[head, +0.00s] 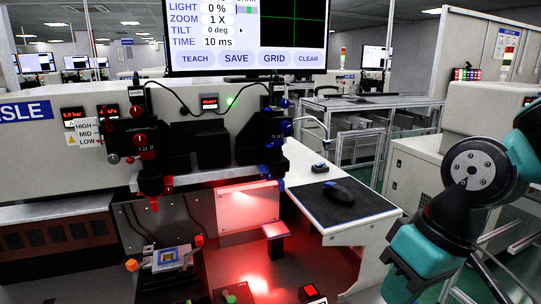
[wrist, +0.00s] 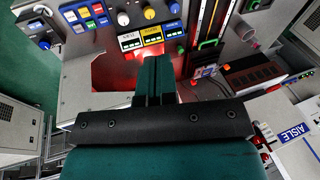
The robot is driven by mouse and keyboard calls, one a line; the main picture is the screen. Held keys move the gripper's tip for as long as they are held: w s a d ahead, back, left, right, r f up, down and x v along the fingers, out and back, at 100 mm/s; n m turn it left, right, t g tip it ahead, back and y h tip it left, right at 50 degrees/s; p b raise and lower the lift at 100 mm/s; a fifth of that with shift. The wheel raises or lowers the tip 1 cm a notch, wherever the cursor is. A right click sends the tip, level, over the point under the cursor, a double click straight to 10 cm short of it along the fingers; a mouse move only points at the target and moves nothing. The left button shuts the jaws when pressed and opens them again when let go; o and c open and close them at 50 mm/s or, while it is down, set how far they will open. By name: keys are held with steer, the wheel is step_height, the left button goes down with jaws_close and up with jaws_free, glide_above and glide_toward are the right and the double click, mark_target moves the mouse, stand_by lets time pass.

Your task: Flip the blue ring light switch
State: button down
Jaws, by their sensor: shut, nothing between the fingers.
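In the wrist view a control panel shows a row of small units with white, yellow and blue labels. The blue-labelled unit (wrist: 175,31) is at the right end of that row, and looks like the blue ring light switch, but its lever is too small to make out. The yellow-labelled unit (wrist: 151,36) and white-labelled unit (wrist: 128,41) are to its left. My gripper (wrist: 154,60) is shut and empty, with its fingertips below the row in the picture and apparently apart from it. In the head view my arm shows at the right; its fingertips are not visible there.
In the head view a monitor (head: 247,40) hangs above the machine, a mouse (head: 339,194) lies on a dark pad, and a fixture (head: 166,259) stands under red light.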

steer(key=s+a+r+n, duration=0.1)
steer(key=s+r, duration=0.1)
steer(key=s, duration=0.4)
steer(key=shift+s+a+r+n, duration=0.25)
steer(key=shift+a+n, duration=0.1)
steer(key=shift+n, duration=0.05)
steer(key=shift+w, duration=0.1)
steer(key=w+d+f+m+h+b, duration=0.1)
steer(key=w+d+f+m, duration=0.4)
steer(key=w, duration=0.3)
steer(key=w+d+f+m+h+b, duration=0.1)
steer(key=w+d+f+m, duration=0.3)
steer(key=w+d+m, duration=0.4)
steer(key=w+d+f+m+h, duration=0.1)
steer(key=w+d+f+m, duration=0.2)
steer(key=d+f+m, duration=0.1)
steer(key=w+d+f+m+b, duration=0.1)
steer(key=w+d+f+m, duration=0.2)
steer(key=d+f, duration=0.3)
steer(key=shift+w+d+f+m+h, duration=0.3)
steer(key=shift+w+d+m+h, duration=0.15)
steer(key=shift+d, duration=0.2)
step_height(320, 180, down, 14)
steer(key=shift+p, duration=0.4)
